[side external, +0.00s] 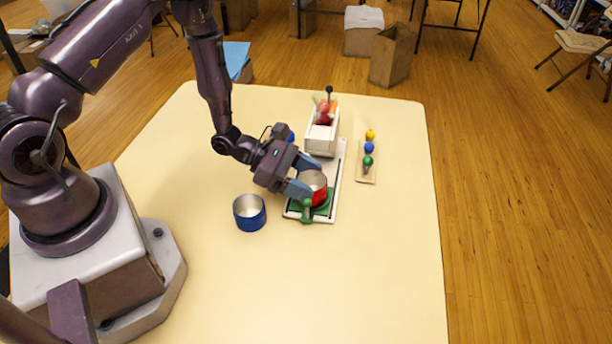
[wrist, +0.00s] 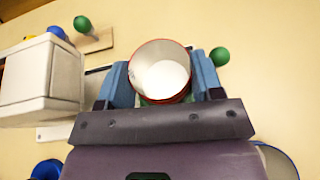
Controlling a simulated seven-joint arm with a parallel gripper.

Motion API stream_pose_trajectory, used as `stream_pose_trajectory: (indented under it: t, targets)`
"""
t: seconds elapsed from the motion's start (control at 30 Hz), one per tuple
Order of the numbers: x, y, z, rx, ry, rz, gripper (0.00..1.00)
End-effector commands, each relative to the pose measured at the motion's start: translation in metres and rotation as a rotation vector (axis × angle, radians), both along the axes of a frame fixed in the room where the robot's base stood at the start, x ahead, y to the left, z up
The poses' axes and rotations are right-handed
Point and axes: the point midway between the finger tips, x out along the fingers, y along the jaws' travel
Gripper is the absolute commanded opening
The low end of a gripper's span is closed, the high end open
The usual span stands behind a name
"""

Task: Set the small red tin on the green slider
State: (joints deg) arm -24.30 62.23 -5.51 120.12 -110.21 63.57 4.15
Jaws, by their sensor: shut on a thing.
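The small red tin (side external: 314,186) is open-topped and upright, between the blue fingers of my gripper (side external: 308,178). It also shows in the wrist view (wrist: 160,72), with my gripper (wrist: 162,82) closed on its two sides. The green slider (side external: 322,209) lies directly under the tin, on a white track with a green knob at the front. The tin covers most of the slider, and I cannot tell whether the tin's base touches it. In the wrist view only a little green shows below the tin.
A blue tin (side external: 250,213) stands left of the track. A white box (side external: 321,138) with colourful items sits at the track's far end. A wooden board (side external: 367,164) with yellow, blue and green knobs lies to the right. The table's front and right are clear.

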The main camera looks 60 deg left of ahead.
Motion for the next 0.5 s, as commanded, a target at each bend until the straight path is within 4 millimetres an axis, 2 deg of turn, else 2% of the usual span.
stream_pose_trajectory:
  t: [0.1, 0.13, 0.17, 0.5]
  targets:
    - [0.0000, 0.0000, -0.0026, -0.001, 0.000, 0.000, 0.37]
    - [0.0001, 0.0000, -0.0025, -0.001, 0.000, 0.000, 0.65]
    - [0.0001, 0.0000, -0.0024, -0.001, 0.000, 0.000, 0.71]
    - [-0.0014, 0.0025, -0.0011, 0.000, 0.000, 0.001, 0.71]
